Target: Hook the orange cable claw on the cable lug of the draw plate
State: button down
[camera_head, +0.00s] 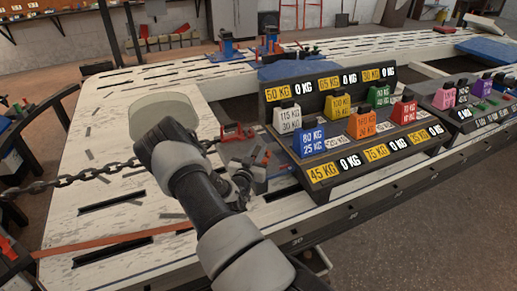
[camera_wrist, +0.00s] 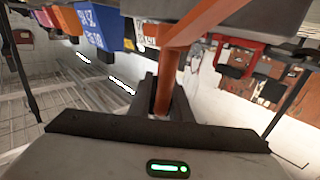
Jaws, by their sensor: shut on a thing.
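My gripper (camera_wrist: 165,108) is shut on an orange bar, which I take to be the orange cable claw (camera_wrist: 166,78). The bar runs up between the fingers and bends to the upper right in the wrist view. In the head view my gripper (camera_head: 243,180) is over the bench near its front edge, left of the weight rack, and my arm hides much of the grip. A red bracket-like piece (camera_head: 234,132) lies on the bench just beyond it. I cannot make out for sure the draw plate or its cable lug.
A rack of coloured weights (camera_head: 350,110) stands right of my gripper, close by. A dark chain (camera_head: 75,178) and an orange strap (camera_head: 105,242) cross the slotted bench (camera_head: 90,115) at left. Blue stands (camera_head: 228,47) are at the back.

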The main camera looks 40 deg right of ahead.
jog(key=shift+r, duration=0.15)
jog(key=c, duration=1.5)
grip_release()
jog(key=shift+c, duration=0.2)
jog(key=shift+f, duration=0.2)
jog(key=p+v, duration=0.3)
jog(key=v, duration=1.4)
jog(key=shift+s+a+r, duration=0.15)
jog(key=shift+s+a, duration=0.05)
jog(key=shift+w, duration=0.1)
